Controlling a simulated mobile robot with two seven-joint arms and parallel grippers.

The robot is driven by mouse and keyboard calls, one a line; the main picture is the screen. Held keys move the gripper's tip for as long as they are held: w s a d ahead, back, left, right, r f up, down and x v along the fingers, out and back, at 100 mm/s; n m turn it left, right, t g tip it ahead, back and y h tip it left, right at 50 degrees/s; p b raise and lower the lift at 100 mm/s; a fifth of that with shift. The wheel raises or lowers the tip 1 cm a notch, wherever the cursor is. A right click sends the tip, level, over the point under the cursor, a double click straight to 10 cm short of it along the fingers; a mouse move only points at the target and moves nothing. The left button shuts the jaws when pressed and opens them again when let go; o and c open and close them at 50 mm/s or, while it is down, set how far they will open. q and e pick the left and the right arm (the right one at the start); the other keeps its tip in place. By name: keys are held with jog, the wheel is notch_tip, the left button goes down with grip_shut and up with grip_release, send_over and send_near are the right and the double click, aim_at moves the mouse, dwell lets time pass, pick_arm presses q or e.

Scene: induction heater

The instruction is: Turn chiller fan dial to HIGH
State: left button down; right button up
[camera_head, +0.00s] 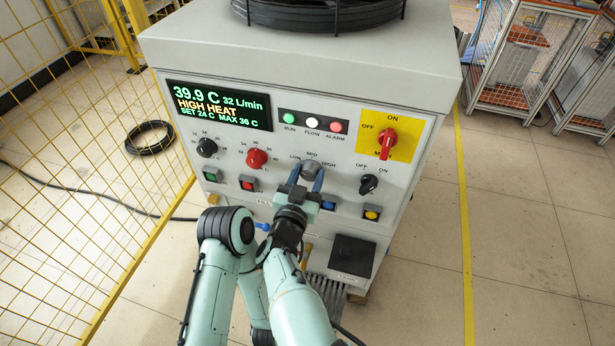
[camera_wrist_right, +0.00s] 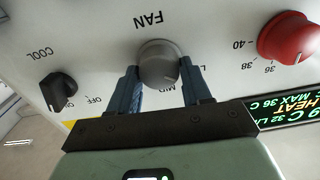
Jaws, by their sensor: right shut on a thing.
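The grey chiller fan dial (camera_head: 311,168) sits on the cabinet's front panel, with LOW at its left, MID above and HIGH at its right. It also shows in the right wrist view (camera_wrist_right: 158,63), where FAN and MID appear upside down. My right gripper (camera_head: 307,176) has its blue fingers on either side of the dial and is shut on it; the fingers also flank it in the right wrist view (camera_wrist_right: 159,76). I cannot tell which mark the dial points at. My left gripper is not in view.
The display (camera_head: 220,105) reads 39.9 C, HIGH HEAT. A red dial (camera_head: 257,159) is left of the fan dial, a black switch (camera_head: 368,184) right, and a red main switch (camera_head: 386,139) upper right. Buttons sit below.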

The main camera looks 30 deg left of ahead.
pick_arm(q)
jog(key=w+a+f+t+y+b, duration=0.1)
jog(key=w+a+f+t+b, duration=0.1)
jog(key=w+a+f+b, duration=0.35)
pick_arm(e)
jog(key=m, duration=0.9)
jog(key=shift+w+d+f, duration=0.15)
jog(key=shift+d+f, duration=0.05)
jog(key=shift+d, duration=0.05)
jog(key=m+b, duration=0.4)
jog(key=m, duration=0.4)
jog(key=shift+b, duration=0.35)
jog(key=m, duration=0.3)
jog(key=shift+b, duration=0.3)
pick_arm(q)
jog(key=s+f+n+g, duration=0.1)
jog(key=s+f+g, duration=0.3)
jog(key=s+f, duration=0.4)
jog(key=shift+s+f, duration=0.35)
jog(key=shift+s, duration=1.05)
pick_arm(e)
jog(key=shift+m, duration=1.6)
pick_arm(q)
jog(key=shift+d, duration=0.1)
pick_arm(e)
jog(key=o, duration=1)
jog(key=shift+a+f, duration=0.1)
